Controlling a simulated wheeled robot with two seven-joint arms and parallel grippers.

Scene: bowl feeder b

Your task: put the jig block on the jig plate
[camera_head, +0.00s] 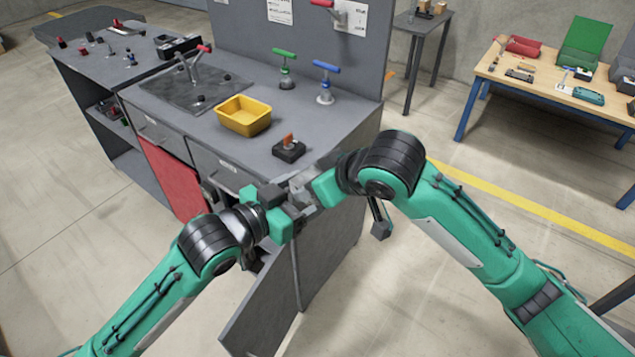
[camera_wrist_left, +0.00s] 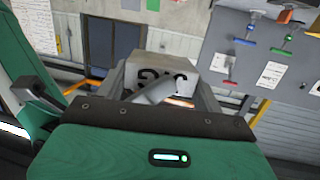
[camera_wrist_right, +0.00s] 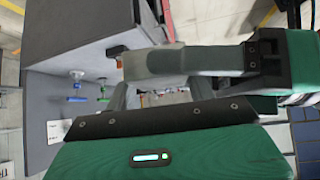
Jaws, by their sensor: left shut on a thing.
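The grey jig block (camera_wrist_left: 180,72), with dark lettering on its face, is between the fingers of my left gripper (camera_wrist_left: 162,95) in the left wrist view. My left gripper (camera_head: 292,198) is shut on it, in the air in front of the bench. My right gripper (camera_head: 312,186) is close against the same spot in the head view. Its fingers (camera_wrist_right: 160,92) stand apart in the right wrist view, with grey parts across them; whether they grip the block is unclear. A dark flat plate (camera_head: 176,94) with a lever clamp lies on the bench, probably the jig plate.
A yellow bin (camera_head: 243,116), a dark block with an orange knob (camera_head: 289,149), and green (camera_head: 286,70) and blue (camera_head: 325,82) handled clamps stand on the bench. A grey door (camera_head: 262,318) hangs open below. A wooden table (camera_head: 545,85) is at right.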

